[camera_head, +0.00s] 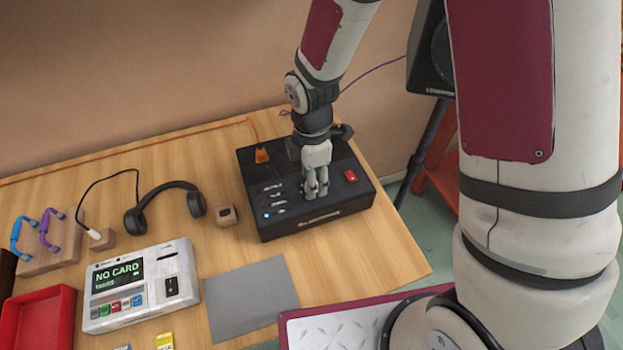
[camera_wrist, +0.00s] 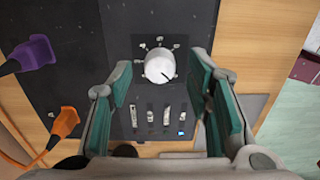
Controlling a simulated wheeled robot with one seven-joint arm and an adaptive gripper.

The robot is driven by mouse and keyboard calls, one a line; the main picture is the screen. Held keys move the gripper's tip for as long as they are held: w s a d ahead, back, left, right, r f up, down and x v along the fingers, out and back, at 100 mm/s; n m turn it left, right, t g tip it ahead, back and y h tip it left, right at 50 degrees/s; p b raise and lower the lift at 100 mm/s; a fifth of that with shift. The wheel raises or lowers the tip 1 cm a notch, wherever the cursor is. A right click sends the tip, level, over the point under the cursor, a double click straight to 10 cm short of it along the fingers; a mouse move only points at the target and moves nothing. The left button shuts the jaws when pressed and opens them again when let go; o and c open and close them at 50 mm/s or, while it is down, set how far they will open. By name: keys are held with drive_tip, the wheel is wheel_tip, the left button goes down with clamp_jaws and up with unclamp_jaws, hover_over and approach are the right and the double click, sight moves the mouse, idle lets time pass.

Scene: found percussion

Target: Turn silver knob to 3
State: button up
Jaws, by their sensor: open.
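The silver knob (camera_wrist: 160,66) is on the top of a black box (camera_head: 262,222). In the wrist view it is a round, pale knob with a dark pointer line toward its lower right. Small marks surround it, too small to read. My gripper (camera_head: 316,188) points down over the box; the wrist view shows its two teal-padded fingers (camera_wrist: 163,97) open, one on each side of the knob, with gaps to it. The head view hides the knob behind the gripper. I cannot tell how far the fingertips are above the panel.
Sliders (camera_wrist: 150,116) and a blue light sit beside the knob. A red switch (camera_head: 350,176) and an orange plug (camera_head: 262,155) are on the box. Headphones (camera_head: 165,192), a card reader (camera_head: 142,285) and a grey mat (camera_head: 250,297) lie to the left and front.

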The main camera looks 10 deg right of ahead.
drive_tip(key=shift+f, duration=0.75)
clamp_jaws()
